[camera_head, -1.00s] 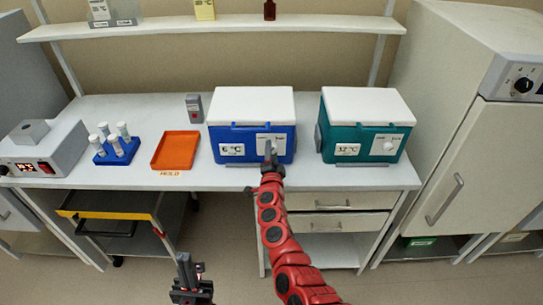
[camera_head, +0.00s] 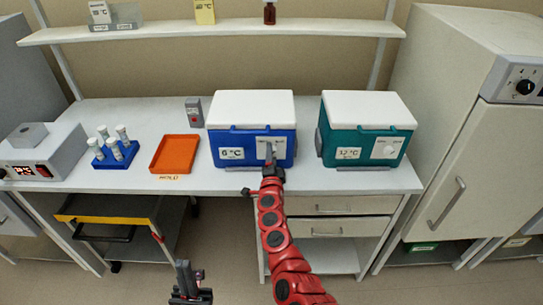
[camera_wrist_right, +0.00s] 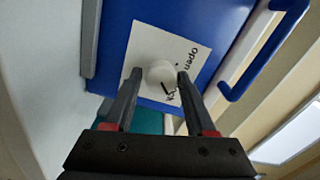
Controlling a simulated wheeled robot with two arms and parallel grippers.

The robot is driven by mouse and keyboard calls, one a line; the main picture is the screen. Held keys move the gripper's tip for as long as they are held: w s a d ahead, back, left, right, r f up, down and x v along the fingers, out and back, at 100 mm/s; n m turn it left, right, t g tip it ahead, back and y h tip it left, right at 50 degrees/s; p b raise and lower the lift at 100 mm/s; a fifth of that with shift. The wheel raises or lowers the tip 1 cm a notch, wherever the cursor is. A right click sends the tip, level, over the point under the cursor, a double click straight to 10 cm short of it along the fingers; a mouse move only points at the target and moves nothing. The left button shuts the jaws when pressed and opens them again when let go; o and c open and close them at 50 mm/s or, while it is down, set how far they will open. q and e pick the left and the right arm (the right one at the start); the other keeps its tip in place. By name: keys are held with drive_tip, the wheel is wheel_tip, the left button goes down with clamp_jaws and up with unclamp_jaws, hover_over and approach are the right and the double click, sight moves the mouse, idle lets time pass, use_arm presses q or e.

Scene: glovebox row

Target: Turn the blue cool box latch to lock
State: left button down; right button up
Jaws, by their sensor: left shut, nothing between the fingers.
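The blue cool box (camera_head: 210,147) stands on the bench with its white lid down and a "6 °C" label on its front. Its latch is a round white knob (camera_wrist_right: 160,75) on a white plate (camera_wrist_right: 200,50) with "open" and "locked" lettering. My right gripper (camera_wrist_right: 159,74) has one finger on each side of the knob; I cannot tell whether they press on it. In the head view my right gripper (camera_head: 271,152) hides most of the latch. My left gripper (camera_head: 185,270) is shut and empty, low in front of the bench.
A teal cool box (camera_head: 328,148) stands to the right. An orange tray (camera_head: 175,153), a blue tube rack (camera_head: 116,157) and a heater block (camera_head: 50,157) are to the left. A yellow-edged cart (camera_head: 110,218) is under the bench. A fridge (camera_head: 450,150) is at the right.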

drive_tip(key=shift+o, duration=1.1)
drive_tip(key=shift+s+a, duration=0.15)
drive_tip(key=shift+s, duration=0.4)
drive_tip(key=s+b, duration=0.2)
drive_tip(key=s, duration=1.4)
drive_tip(key=shift+s, duration=0.15)
